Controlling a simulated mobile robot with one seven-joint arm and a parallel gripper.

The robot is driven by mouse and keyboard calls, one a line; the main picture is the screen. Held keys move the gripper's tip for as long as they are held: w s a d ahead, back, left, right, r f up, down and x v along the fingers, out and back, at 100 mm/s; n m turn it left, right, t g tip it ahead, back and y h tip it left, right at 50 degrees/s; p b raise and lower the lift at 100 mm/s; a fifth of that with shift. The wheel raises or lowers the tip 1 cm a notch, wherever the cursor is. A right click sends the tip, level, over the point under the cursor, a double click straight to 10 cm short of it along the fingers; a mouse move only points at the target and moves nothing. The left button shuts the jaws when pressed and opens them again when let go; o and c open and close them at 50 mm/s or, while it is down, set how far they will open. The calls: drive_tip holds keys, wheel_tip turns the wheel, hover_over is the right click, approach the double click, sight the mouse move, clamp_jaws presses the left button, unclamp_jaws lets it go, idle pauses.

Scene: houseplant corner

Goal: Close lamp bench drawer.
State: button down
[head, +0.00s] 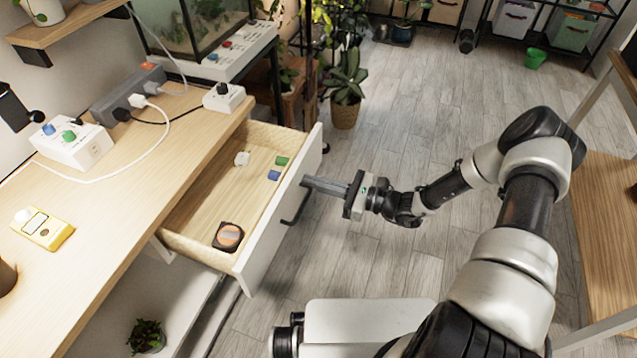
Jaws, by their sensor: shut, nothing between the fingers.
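The bench drawer (196,205) is pulled out from under the wooden bench top (120,215) in the head view. Its white front panel (268,238) faces right and carries a dark handle (296,207). Inside lie a white block, a green block, a blue block and a dark square item with an orange-brown disc (229,236). My gripper (308,182) is shut and empty, its fingers pointing left at the outer face of the drawer front, near the handle. I cannot tell whether the fingertips touch the panel.
On the bench are a white control box (72,143), a grey power strip (128,96), cables and a yellow meter (42,228). A glass tank (195,35) stands behind. A potted plant (345,85) is on the floor beyond the drawer. A wooden table (606,215) is at right. The middle floor is clear.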

drive_tip(key=b, duration=0.2)
approach(245, 174)
drive_tip(key=w+a+r, duration=0.1)
drive_tip(key=a, duration=0.2)
drive_tip(key=w+a+r, duration=0.1)
drive_tip(key=a+r, duration=0.1)
drive_tip(key=a, duration=0.1)
drive_tip(key=w+a+r, duration=0.1)
drive_tip(key=a+r, duration=0.1)
drive_tip(key=a, duration=0.1)
drive_tip(key=shift+w, duration=0.15)
drive_tip(key=shift+w+a, duration=0.1)
drive_tip(key=shift+a, duration=0.1)
drive_tip(key=shift+w+a+r, duration=0.1)
drive_tip(key=shift+a+r, duration=0.1)
drive_tip(key=shift+r, duration=0.1)
